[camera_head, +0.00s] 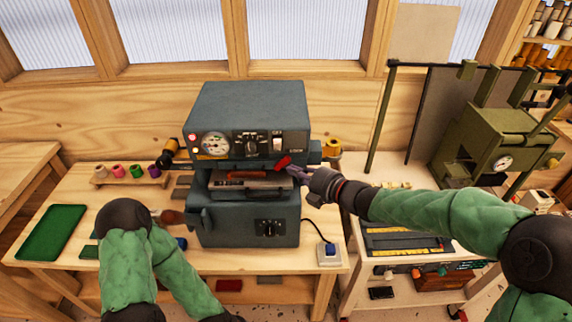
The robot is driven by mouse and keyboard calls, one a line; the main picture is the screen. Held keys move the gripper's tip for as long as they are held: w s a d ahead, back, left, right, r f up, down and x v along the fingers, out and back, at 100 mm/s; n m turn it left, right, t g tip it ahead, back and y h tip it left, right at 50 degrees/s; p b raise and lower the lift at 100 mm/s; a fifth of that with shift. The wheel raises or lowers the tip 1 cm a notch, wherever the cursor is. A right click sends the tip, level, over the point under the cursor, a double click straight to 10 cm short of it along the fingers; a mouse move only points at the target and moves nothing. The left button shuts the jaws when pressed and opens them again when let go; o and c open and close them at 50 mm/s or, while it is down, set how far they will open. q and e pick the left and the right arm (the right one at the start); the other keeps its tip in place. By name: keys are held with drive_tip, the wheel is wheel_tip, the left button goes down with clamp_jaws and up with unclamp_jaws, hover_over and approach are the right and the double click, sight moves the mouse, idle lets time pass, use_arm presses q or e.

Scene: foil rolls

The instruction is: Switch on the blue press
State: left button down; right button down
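The blue press (247,105) is a blue-grey boxy machine standing on the wooden bench. Its upper front carries a round gauge (215,144), a dark knob (251,143) and a pale switch (277,144) at the right. I cannot read the switch's position. A dark dial (269,227) is on its lower front. My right gripper (292,171) is in front of the press's right side, below the switch, close to a red piece (283,161). I cannot tell whether it touches that piece or how far its fingers are apart.
A white box (330,254) with a black cord sits at the bench's front right. Coloured spools (136,171) stand at the back left, and a green tray (52,232) lies at the left. A green machine (483,145) stands on the right bench.

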drive_tip(key=v, duration=0.4)
drive_tip(key=shift+s+d+f, duration=0.1)
drive_tip(key=shift+s+f, duration=0.15)
drive_tip(key=shift+f, duration=0.05)
drive_tip(key=shift+s, duration=0.15)
drive_tip(key=s+d+f+m+g+h+b, duration=0.1)
drive_tip(key=s+f+m+g+h, duration=0.15)
drive_tip(key=f+m, duration=0.9)
drive_tip(key=s+d+f+m+g+h+b, duration=0.1)
drive_tip(key=s+d+f+m+h, duration=0.2)
drive_tip(key=f, duration=1.5)
drive_tip(key=s+f+m+g+h+b, duration=0.1)
drive_tip(key=s+f+m+g+b, duration=0.1)
drive_tip(key=s+f+m+g, duration=0.5)
drive_tip(key=s+f+m, duration=0.5)
drive_tip(key=s+f, duration=0.6)
drive_tip(key=s, duration=0.3)
drive_tip(key=shift+a+f+m+h, duration=0.3)
drive_tip(key=shift+a+m+h, duration=0.05)
